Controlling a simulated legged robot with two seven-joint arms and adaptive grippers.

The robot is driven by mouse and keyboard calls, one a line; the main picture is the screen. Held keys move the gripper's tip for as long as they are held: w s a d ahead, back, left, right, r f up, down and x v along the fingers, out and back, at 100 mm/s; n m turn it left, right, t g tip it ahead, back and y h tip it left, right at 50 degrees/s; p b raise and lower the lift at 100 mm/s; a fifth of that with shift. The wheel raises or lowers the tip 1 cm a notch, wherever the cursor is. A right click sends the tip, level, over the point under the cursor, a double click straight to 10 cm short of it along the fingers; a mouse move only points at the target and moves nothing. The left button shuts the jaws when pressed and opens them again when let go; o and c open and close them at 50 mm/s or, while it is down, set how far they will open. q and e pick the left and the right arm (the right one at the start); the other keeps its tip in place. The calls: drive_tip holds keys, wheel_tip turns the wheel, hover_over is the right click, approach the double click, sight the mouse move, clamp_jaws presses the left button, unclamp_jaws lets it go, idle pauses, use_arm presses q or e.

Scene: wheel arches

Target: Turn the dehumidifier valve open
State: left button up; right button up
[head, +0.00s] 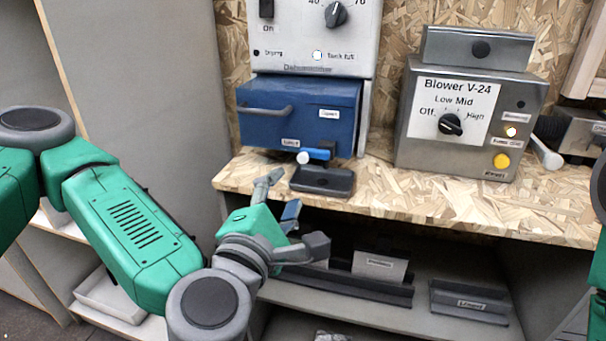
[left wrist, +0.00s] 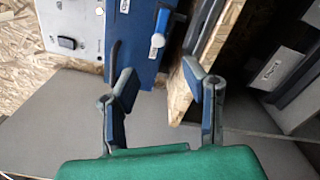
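The dehumidifier (head: 300,40) is a pale grey panel above a blue tank box (head: 330,100) on the wooden shelf. Its valve has a blue lever (head: 318,154) with a white end, low on the front of the blue box. The valve also shows in the left wrist view (left wrist: 158,38). My left gripper (head: 281,193) is below and a little left of the valve, in front of the shelf edge. In the left wrist view its fingers (left wrist: 160,85) are spread apart with nothing between them, and the valve is beyond them. My right gripper is out of view.
A dark tray (head: 322,180) lies on the shelf under the valve. The shelf's front edge (head: 400,215) is close to my left gripper. A blower box (head: 465,120) stands at the right. Dark holders (head: 468,302) sit on the lower shelf.

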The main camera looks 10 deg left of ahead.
sight(302, 160)
use_arm(q)
drive_tip(key=w+b, duration=0.2)
drive_tip(key=w, duration=0.9)
drive_tip(key=shift+w+d, duration=0.1)
clamp_jaws()
